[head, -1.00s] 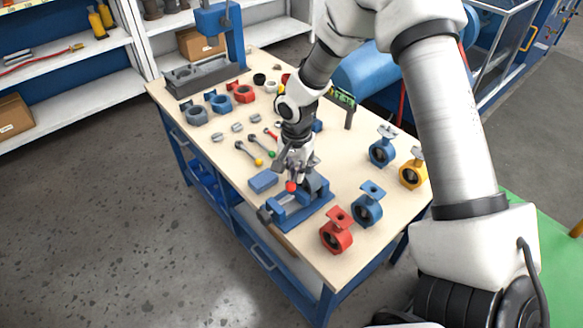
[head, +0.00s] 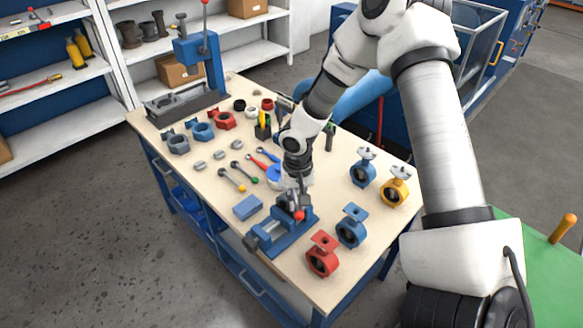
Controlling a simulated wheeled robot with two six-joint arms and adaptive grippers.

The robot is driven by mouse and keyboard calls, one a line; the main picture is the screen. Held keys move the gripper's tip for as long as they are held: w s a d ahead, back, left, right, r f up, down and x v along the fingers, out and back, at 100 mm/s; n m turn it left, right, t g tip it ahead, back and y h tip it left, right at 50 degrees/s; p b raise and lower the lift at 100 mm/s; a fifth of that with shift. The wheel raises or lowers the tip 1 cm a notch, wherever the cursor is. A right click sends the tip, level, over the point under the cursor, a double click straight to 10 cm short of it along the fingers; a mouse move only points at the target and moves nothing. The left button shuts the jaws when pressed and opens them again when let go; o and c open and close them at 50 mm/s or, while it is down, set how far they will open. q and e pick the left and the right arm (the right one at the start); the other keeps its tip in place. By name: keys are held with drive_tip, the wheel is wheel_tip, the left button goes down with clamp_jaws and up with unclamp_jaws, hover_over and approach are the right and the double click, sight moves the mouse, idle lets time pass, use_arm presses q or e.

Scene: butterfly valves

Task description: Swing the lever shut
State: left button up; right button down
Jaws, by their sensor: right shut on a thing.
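The blue vise (head: 263,238) stands near the front edge of the workbench. The lever's red ball knob (head: 299,215) shows just in front of my right gripper (head: 295,199), over the vise's right part. My right gripper points down and is shut on the lever; the fingers and wrist hide most of the lever's rod and the valve part beneath. I cannot tell the exact lever angle. My left gripper is not in view.
Red (head: 322,256), blue (head: 352,227) and yellow (head: 396,188) butterfly valves stand to the right, with another blue valve (head: 362,174). A blue block (head: 248,207) and loose levers (head: 232,181) lie left of the gripper. A press (head: 201,60) stands at the back left.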

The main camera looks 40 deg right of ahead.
drive_tip(key=s+d+n+p, duration=0.1)
drive_tip(key=d+n+p, duration=0.5)
drive_tip(key=n+p, duration=0.1)
drive_tip(key=shift+s+d+n, duration=0.15)
drive_tip(key=shift+n, duration=0.45)
drive_tip(key=c, duration=1.1)
unclamp_jaws()
drive_tip(key=shift+c, duration=0.2)
